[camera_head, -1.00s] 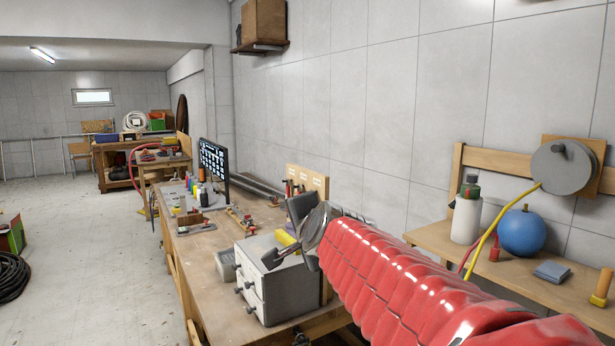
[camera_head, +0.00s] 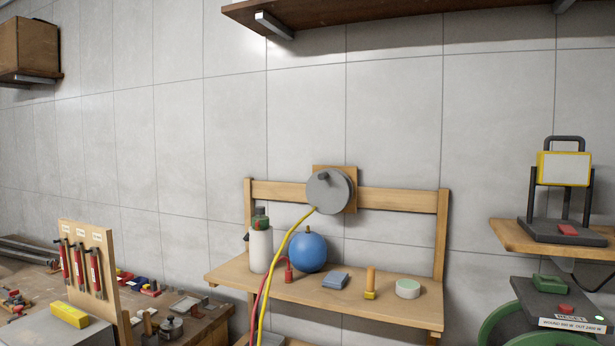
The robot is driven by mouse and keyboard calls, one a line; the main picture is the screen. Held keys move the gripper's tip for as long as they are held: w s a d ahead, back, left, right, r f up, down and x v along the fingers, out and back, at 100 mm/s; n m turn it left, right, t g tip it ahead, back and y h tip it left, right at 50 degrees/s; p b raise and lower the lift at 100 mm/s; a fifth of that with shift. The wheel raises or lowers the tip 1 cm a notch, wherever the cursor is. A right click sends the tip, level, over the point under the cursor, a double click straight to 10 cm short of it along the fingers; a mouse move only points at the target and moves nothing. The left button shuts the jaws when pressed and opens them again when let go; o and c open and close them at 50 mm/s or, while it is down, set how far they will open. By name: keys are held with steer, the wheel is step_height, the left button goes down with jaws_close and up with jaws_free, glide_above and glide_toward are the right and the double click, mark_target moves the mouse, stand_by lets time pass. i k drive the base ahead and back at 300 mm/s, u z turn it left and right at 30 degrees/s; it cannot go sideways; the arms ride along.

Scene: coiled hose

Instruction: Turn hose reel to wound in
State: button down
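The hose reel is a grey disc (camera_head: 328,194) with a short dark knob on its face. It is mounted on a square wooden board (camera_head: 350,174) fixed to the rail of a wooden stand against the wall. A yellow hose (camera_head: 284,246) leaves the reel's lower left edge and hangs down over the shelf, past the bottom of the picture. A red line (camera_head: 262,298) runs down beside it. How much hose is on the reel cannot be told. My gripper is not in view.
The shelf (camera_head: 232,273) below the reel holds a white bottle (camera_head: 260,250), a blue ball-shaped object (camera_head: 308,252), a blue pad (camera_head: 335,281), an upright orange-handled tool (camera_head: 370,284) and a round tin (camera_head: 408,289). A work lamp (camera_head: 564,168) and a green reel (camera_head: 494,325) stand at right.

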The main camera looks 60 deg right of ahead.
mark_target(329, 190)
steer(key=k, duration=1.3)
steer(key=z, duration=0.55)
steer(key=i, duration=1.85)
steer(key=u, duration=0.35)
